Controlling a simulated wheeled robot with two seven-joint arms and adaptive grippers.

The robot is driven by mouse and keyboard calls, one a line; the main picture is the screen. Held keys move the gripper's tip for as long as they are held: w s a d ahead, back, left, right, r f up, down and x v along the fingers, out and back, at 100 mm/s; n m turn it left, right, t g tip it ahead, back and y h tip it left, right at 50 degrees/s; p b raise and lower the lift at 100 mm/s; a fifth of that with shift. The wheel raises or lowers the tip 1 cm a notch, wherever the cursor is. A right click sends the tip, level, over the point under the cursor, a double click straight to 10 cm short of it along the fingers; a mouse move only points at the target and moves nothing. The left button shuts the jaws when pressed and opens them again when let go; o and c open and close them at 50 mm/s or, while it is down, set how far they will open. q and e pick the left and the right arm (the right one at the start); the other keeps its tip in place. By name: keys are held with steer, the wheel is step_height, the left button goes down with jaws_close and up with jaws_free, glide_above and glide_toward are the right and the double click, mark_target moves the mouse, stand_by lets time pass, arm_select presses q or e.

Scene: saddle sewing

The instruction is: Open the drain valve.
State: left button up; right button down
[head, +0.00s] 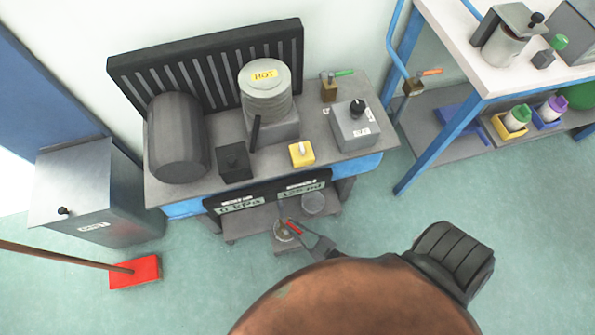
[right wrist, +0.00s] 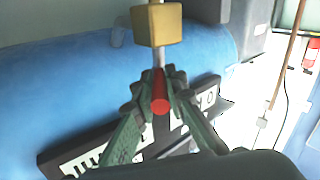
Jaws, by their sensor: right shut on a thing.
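The drain valve has a red handle (head: 293,226), low down under the front of the grey bench. In the right wrist view the red handle (right wrist: 160,104) lies between my fingers, below a brass-coloured valve body (right wrist: 157,25) on a blue tank (right wrist: 60,80). My right gripper (head: 302,232) reaches in from below and is shut on the red handle; its fingertips (right wrist: 160,95) sit on both sides of it. The valve's outlet and part of the handle are hidden by the fingers. My left gripper is not in view.
The bench (head: 215,195) carries a dark cylinder (head: 178,138), a round stack labelled HOT (head: 265,90) and a green-handled valve (head: 330,88).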

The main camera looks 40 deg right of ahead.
steer(key=shift+s+f, duration=0.2)
steer(key=shift+s, duration=0.05)
steer(key=c, duration=2.3)
jaws_free()
steer(key=o, duration=0.3)
steer(key=shift+w+r, duration=0.15)
steer(key=shift+w, duration=0.05)
steer(key=shift+o, duration=0.2)
